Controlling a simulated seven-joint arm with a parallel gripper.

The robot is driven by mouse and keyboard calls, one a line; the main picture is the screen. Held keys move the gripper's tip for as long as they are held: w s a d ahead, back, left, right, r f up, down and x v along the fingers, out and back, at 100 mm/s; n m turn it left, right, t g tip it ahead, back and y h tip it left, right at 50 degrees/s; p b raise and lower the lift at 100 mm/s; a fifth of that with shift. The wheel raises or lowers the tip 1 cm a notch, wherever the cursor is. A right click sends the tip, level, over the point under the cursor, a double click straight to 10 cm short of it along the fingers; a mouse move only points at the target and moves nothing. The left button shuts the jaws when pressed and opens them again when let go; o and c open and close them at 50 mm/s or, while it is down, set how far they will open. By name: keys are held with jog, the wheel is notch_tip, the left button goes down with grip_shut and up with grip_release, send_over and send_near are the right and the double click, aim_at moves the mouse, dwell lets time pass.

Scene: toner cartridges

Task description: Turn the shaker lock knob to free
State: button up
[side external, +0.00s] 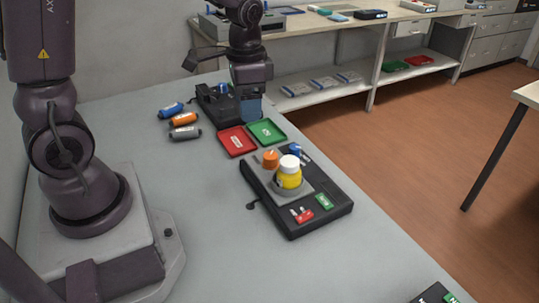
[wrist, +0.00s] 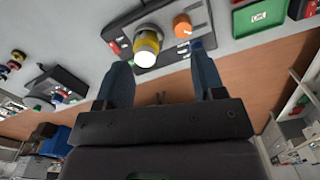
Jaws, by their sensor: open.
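The shaker (side external: 328,205) is a black base with a grey plate on the table. An orange knob (side external: 271,159) stands on it beside a yellow bottle with a white cap (side external: 289,177). In the wrist view the orange knob (wrist: 183,26) shows a pale mark, and the yellow bottle (wrist: 147,42) is left of it. My gripper (side external: 251,108) is beyond the shaker, near the green tray, apart from the knob. In the wrist view its two blue fingers (wrist: 161,68) are spread with nothing held between them. The knob's exact setting is too small to read.
A red tray (side external: 236,141) and a green tray (side external: 267,131) lie behind the shaker. Blue, orange and grey cartridges (side external: 184,119) lie at the left. A black device (side external: 215,100) stands close beside my gripper. The table front-left of the shaker is clear.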

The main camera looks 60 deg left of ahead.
aim_at(269, 155)
jog(key=w+a+f+m, duration=0.3)
jog(key=w+f+m, duration=0.2)
jog(key=w+m, duration=0.15)
jog(key=shift+m, duration=0.35)
jog(key=f, duration=1.2)
jog(key=shift+s+d+f, duration=0.2)
jog(key=shift+d+f, duration=0.05)
jog(key=shift+f, duration=0.15)
jog(key=c, duration=0.9)
